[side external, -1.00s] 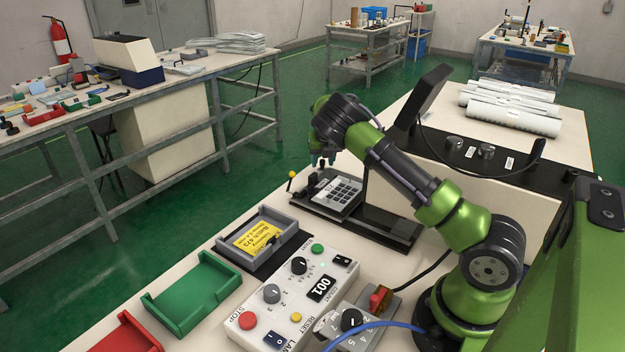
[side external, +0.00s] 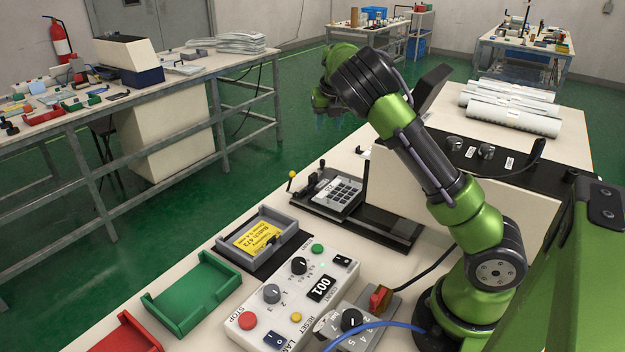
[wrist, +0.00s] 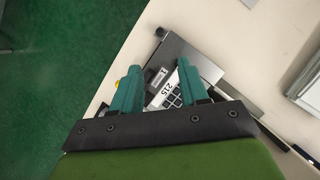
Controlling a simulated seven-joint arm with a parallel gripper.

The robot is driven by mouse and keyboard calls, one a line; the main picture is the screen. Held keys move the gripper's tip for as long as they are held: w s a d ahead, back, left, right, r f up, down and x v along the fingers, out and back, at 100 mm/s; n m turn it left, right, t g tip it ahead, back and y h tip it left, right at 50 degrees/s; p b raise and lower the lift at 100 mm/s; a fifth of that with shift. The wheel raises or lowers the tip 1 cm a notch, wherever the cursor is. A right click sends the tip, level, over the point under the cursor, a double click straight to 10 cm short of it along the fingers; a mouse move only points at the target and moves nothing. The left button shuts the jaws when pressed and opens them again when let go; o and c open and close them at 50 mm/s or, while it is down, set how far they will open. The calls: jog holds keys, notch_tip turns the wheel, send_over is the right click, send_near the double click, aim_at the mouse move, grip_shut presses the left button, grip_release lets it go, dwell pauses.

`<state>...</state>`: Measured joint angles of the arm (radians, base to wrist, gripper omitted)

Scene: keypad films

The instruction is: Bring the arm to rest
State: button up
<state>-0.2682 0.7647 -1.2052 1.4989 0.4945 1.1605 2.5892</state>
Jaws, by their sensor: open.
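My gripper (side external: 330,115) is raised well above the far edge of the table in the side external view, clear of everything. In the wrist view my gripper (wrist: 158,88) shows two teal fingers held apart with nothing between them.
A grey tray (side external: 284,217) holds a yellow card. A green tray (side external: 190,318) and a red tray (side external: 150,338) stand nearer. A control box (side external: 297,327) with a display reading 001 is beside them. A black upright panel (side external: 432,82) stands behind my arm.

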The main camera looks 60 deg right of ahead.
jog(key=shift+s+a+r, duration=0.1)
jog(key=shift+s+r, duration=0.05)
jog(key=shift+r, duration=0.25)
jog(key=s+a+f+n+y, duration=0.2)
jog(key=s+a+n, duration=0.2)
jog(key=a+n, duration=0.5)
jog(key=s+a+f+n+y, duration=0.2)
jog(key=s+a+n, duration=0.25)
jog(key=n, duration=0.95)
jog(key=s+a+r+n+t, duration=0.2)
jog(key=s+a+r+n, duration=0.3)
jog(key=s+a+n, duration=0.2)
jog(key=s+a+r+n+t+y, duration=0.1)
jog(key=s+a+r+n+t, duration=0.1)
jog(key=s+a+r+n, duration=0.3)
jog(key=s+a+n, duration=0.1)
jog(key=a+n, duration=0.3)
jog(key=n, duration=0.2)
jog(key=shift+s+a, duration=0.15)
jog(key=shift+s, duration=0.25)
